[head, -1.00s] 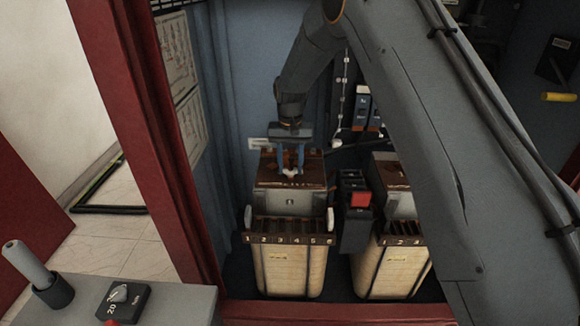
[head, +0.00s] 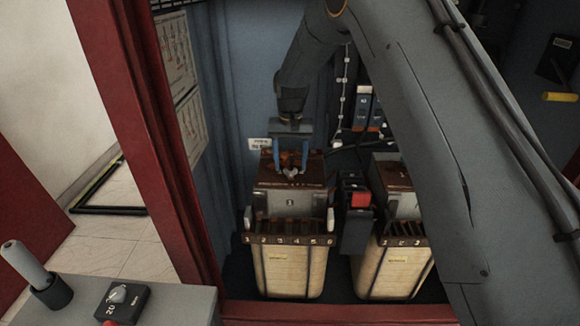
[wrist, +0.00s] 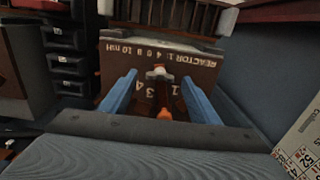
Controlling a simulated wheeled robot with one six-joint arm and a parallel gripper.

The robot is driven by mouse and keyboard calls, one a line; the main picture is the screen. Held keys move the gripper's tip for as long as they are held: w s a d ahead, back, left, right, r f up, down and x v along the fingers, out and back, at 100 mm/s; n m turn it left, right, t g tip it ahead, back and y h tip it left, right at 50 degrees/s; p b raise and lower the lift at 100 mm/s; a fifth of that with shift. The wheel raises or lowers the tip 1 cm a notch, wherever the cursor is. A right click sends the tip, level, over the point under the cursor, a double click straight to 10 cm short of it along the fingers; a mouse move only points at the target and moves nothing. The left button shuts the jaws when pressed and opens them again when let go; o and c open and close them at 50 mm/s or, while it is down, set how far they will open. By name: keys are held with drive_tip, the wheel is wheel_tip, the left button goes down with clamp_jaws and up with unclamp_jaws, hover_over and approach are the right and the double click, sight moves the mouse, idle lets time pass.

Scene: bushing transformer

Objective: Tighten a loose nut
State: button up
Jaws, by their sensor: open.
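A small light-grey metal nut or fastener (head: 290,172) sits on the brown top plate (head: 262,178) of the left bushing unit. In the wrist view the nut (wrist: 158,73) shows with a small orange-red part (wrist: 164,105) below it in the picture. My gripper (head: 291,166) is above the plate with its blue fingers pointing down. In the wrist view its fingers (wrist: 160,90) are apart, one on each side of the nut, with clear gaps. Whether the nut is loose cannot be told.
A second similar unit (head: 397,265) stands to the right. A black block with a red part (head: 360,200) is between them. The blue cabinet wall (head: 240,90) is close on the left. The red cabinet frame (head: 330,311) runs along the front.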

sight(291, 169)
drive_tip(key=shift+r+b, duration=0.8)
drive_tip(key=shift+r, duration=2.4)
drive_tip(key=shift+d, duration=0.1)
